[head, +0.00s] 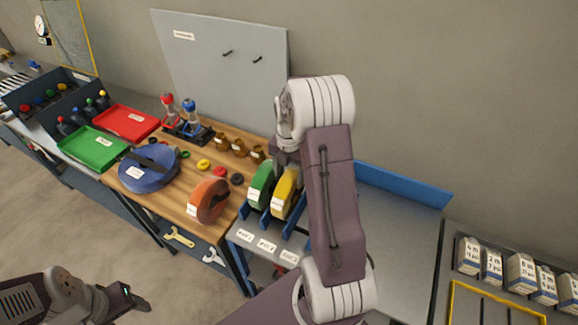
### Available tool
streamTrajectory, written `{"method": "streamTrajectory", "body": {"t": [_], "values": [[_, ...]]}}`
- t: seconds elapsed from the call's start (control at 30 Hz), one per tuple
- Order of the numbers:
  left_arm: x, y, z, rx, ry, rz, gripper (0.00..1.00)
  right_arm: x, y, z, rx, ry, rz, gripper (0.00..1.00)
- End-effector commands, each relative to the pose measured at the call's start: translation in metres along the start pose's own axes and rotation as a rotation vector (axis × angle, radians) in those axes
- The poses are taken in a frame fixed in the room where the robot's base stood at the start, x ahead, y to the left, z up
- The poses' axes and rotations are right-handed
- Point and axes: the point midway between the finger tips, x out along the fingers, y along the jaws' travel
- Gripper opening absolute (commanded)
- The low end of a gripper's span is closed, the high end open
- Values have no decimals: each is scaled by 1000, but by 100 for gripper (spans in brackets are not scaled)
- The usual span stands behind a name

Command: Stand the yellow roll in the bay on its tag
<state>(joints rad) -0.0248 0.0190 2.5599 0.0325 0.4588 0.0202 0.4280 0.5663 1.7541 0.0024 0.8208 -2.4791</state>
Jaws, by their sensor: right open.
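The yellow roll (284,193) stands upright in a bay of the blue rack (292,222), next to the green roll (261,186).
An orange roll (209,201) and a blue round case (148,170) sit on the wooden bench left of the rack. Grey table right of my right arm (402,240) is clear up to the boxes (520,272).

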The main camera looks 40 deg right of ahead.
Motion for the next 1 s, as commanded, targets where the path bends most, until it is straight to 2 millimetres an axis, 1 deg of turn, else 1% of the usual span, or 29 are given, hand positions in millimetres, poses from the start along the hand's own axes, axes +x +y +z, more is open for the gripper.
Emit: {"method": "streamTrajectory", "body": {"t": [0.03, 0.1, 0.2, 0.3, 0.4, 0.53, 0.6, 0.67, 0.77, 0.8, 0.87, 0.9, 0.97, 1.0], "values": [[4, 0, 0, 0, 0, 0, 62, -12, 1, 1, 0, -6, 4, 62], [6, 0, 1, 0, 0, 0, 62, -30, 1, 1, 0, -5, 3, 62], [8, 0, 1, 0, 0, 0, 62, -52, 0, 1, 0, -3, 3, 62], [9, 0, 1, 0, 0, 0, 62, -66, 0, 0, 0, -1, 1, 62], [9, 0, 1, 0, 0, 0, 62, -73, 0, 0, 0, 1, -1, 62], [9, 0, 1, 0, 0, 0, 62, -74, 0, -1, 8, 1, -1, 62], [9, 0, 1, 0, 0, 0, 62, -72, 2, -9, 70, 0, 1, 62], [9, 0, 1, 0, 0, 0, 62, -68, 6, -24, 195, -2, 6, 62], [9, 0, 1, 0, 0, 0, 62, -57, 10, -62, 531, -5, 24, 62], [9, 0, 1, 0, 0, 0, 62, -51, 11, -79, 688, -4, 32, 62], [9, 0, 1, 0, 0, 0, 62, -43, 9, -104, 922, 0, 47, 62], [9, 0, 1, 0, 0, 0, 62, -38, 6, -120, 1079, 5, 56, 62], [9, 0, 1, 0, 0, 0, 62, -31, 0, -144, 1305, 16, 70, 62], [9, 0, 1, 0, 0, 0, 62, -26, -5, -157, 1447, 26, 78, 62]]}}
